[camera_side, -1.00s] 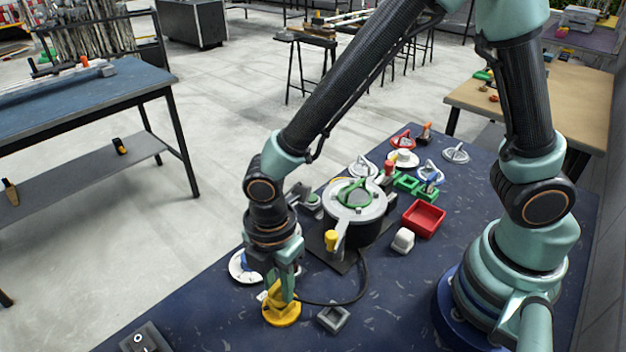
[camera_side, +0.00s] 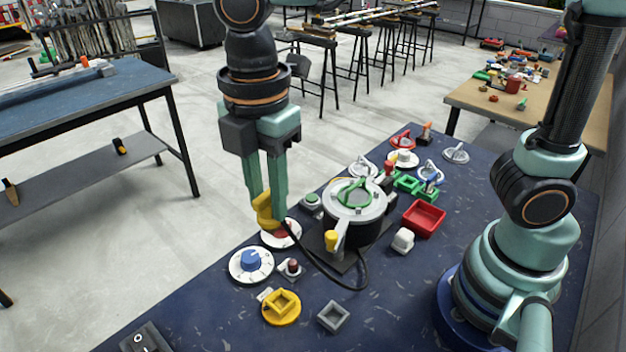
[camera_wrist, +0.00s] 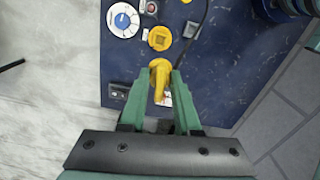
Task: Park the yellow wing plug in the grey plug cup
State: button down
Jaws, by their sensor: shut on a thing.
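My gripper (camera_side: 267,200) is shut on the yellow wing plug (camera_side: 263,210) and holds it high above the bench's left part. In the wrist view the plug (camera_wrist: 160,80) sits between my fingertips (camera_wrist: 158,92). A black cable (camera_side: 322,271) runs from near the plug to the round grey-topped device. The grey plug cup (camera_side: 333,317), a small square open socket, sits empty at the front of the bench. It also shows in the wrist view (camera_wrist: 190,29). The yellow round base with a square socket (camera_side: 281,307) is empty, left of the grey cup.
The round device (camera_side: 355,208) stands behind, with a yellow-tipped handle. A blue-knob dial (camera_side: 251,263), a red button (camera_side: 290,268) and a white block (camera_side: 403,240) are nearby. A red tray (camera_side: 423,218) lies right. The bench right of the grey cup is clear.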

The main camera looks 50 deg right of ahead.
jog(key=shift+m, duration=0.8)
jog(key=shift+s+d+f, duration=0.75)
jog(key=shift+s+f, duration=0.6)
jog(key=shift+f, duration=1.55)
jog(key=shift+s+d+f, duration=0.75)
jog(key=shift+s+f, duration=0.55)
jog(key=shift+f, duration=1.55)
jog(key=shift+s+d+f, duration=0.75)
jog(key=shift+s+f, duration=0.6)
jog(key=shift+f, duration=1.55)
jog(key=shift+f, duration=1.5)
jog(key=shift+c, duration=1.1)
grip_release()
jog(key=shift+r, duration=0.1)
notch_tip(320, 180, up, 7)
jog(key=shift+r, duration=0.2)
